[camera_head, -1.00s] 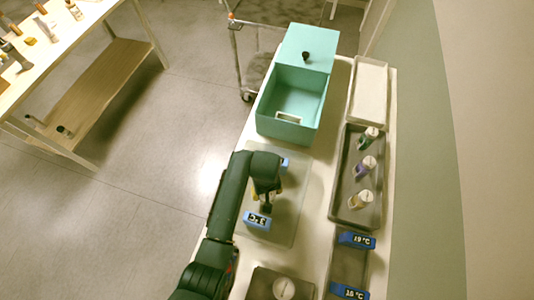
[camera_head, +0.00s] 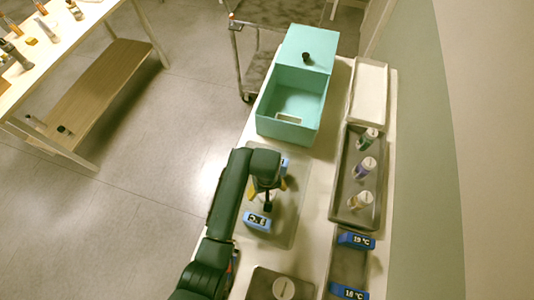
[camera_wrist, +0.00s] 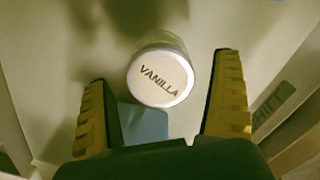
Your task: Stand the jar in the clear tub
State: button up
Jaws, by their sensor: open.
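The jar (camera_wrist: 161,76), with a white round lid marked VANILLA, shows in the wrist view just beyond and between the fingertips. It appears upright, and its body is mostly hidden under the lid. My gripper (camera_wrist: 165,100) is open, with a yellow-padded finger on each side and a gap around the jar. In the head view my gripper (camera_head: 267,190) is over the clear tub (camera_head: 291,228), a translucent low container on the bench. The jar cannot be made out there behind my arm. Pale walls surround the jar in the wrist view; whether it rests on the tub floor is unclear.
A teal box (camera_head: 290,118) stands behind. To the right, a grey tray (camera_head: 349,207) holds three bottles, with more blue displays (camera_head: 356,240) nearer.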

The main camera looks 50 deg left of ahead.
notch_tip(320, 180, up, 10)
jog(key=p, duration=0.1)
jog(key=w+d+r+m+t+y, duration=0.2)
jog(key=w+d+r+m+t, duration=0.2)
jog(key=w+d+r+t, duration=0.55)
jog(key=w+d+r+m+t+y, duration=0.2)
jog(key=w+r+m, duration=0.35)
jog(key=r, duration=0.85)
jog(key=s+d+r+m+t+h, duration=0.1)
jog(key=s+d+r+t, duration=0.1)
jog(key=d+r, duration=0.3)
jog(key=s+d+r+m+t+h, duration=0.1)
jog(key=d+r+t, duration=0.4)
jog(key=r, duration=0.7)
jog(key=s+d+r+m+t+h, duration=0.2)
jog(key=s+d+r+m+t, duration=0.1)
jog(key=d+r, duration=0.4)
notch_tip(320, 180, up, 2)
jog(key=shift+s+d+r+t, duration=0.15)
jog(key=shift+s+r+t, duration=0.15)
jog(key=shift+s, duration=0.6)
